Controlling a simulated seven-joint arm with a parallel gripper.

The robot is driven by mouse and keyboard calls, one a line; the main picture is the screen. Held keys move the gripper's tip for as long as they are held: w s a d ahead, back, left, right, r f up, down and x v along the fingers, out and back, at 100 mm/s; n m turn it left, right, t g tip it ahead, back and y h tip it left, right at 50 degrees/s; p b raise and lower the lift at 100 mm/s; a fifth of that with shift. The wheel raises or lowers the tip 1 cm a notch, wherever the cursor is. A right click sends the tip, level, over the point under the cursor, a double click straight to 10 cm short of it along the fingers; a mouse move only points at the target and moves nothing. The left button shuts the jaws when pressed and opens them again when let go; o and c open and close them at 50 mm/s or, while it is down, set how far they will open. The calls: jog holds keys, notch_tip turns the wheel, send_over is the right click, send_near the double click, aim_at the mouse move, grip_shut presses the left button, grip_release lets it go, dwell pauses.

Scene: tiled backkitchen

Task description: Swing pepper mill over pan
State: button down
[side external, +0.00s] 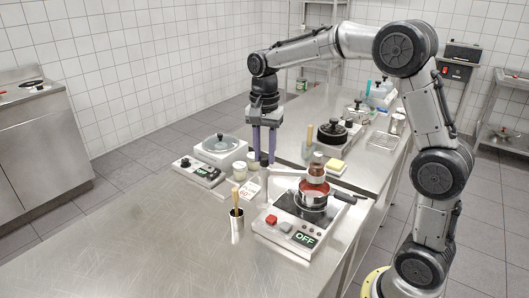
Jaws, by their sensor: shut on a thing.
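The brown-topped pepper mill (316,171) is upright above the pan. It sits at the right end of a pale horizontal swing arm (287,173). The small pan (313,199) holds something red and stands on a hob, its black handle pointing right. My gripper (264,163) points straight down at the left end of the swing arm, left of the mill. Its two fingers are close together on that end. The exact contact is too small to make out.
The hob (272,232) has a red button and an "OFF" display. A steel cup with a wooden-handled tool (237,226) stands at its left. White jars (240,171) and a scale-like device (203,172) are further left. A dark pot (332,134) stands behind. The front-left counter is clear.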

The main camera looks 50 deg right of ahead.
jog(key=shift+r, duration=0.1)
jog(key=c, duration=0.6)
grip_release()
notch_tip(320, 180, up, 14)
dwell(0.5)
